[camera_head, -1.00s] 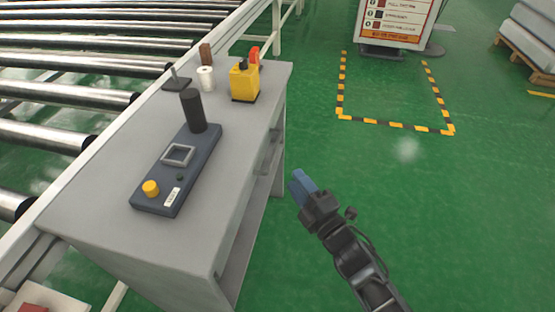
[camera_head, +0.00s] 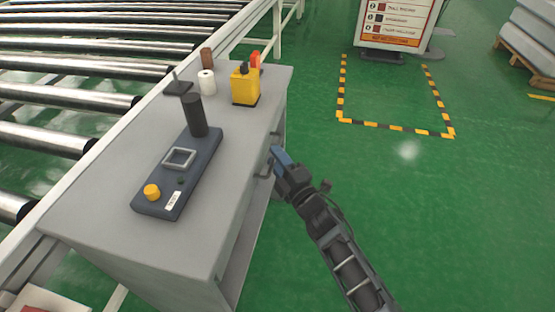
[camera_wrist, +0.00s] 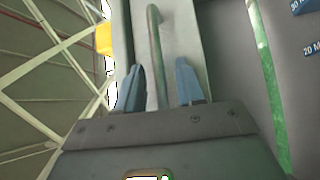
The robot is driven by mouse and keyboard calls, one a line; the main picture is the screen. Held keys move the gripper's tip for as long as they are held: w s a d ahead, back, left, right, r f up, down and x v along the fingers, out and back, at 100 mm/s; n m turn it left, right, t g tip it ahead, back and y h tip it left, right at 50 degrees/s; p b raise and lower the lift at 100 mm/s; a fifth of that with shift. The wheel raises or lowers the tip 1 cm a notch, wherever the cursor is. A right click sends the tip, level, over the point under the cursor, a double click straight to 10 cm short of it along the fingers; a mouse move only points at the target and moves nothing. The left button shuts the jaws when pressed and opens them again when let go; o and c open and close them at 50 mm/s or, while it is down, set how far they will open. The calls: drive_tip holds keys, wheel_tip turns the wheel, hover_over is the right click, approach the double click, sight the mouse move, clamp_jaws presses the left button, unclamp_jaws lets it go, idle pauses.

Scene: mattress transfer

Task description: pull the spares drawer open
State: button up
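The grey cabinet (camera_head: 160,240) has drawer fronts on its right side, seen at a steep angle in the head view. A dark bar handle (camera_head: 263,171) shows on that side. My gripper (camera_head: 278,157) is close beside it. In the wrist view a thin grey bar handle (camera_wrist: 154,40) stands in front of a pale drawer front (camera_wrist: 182,35). My two blue fingers (camera_wrist: 160,85) are apart, with the bar running between them. I see a gap between the bar and the right finger. The drawer looks closed. No drawer label is readable.
On the cabinet top are a dark control panel (camera_head: 180,175), a yellow box (camera_head: 245,87), a white roll (camera_head: 206,82) and a brown block (camera_head: 207,58). A roller conveyor (camera_head: 60,95) runs along the left. Green floor (camera_head: 400,210) to the right is clear.

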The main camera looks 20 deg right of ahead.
drive_tip(key=shift+c, duration=0.3)
clamp_jaws()
idle(0.3)
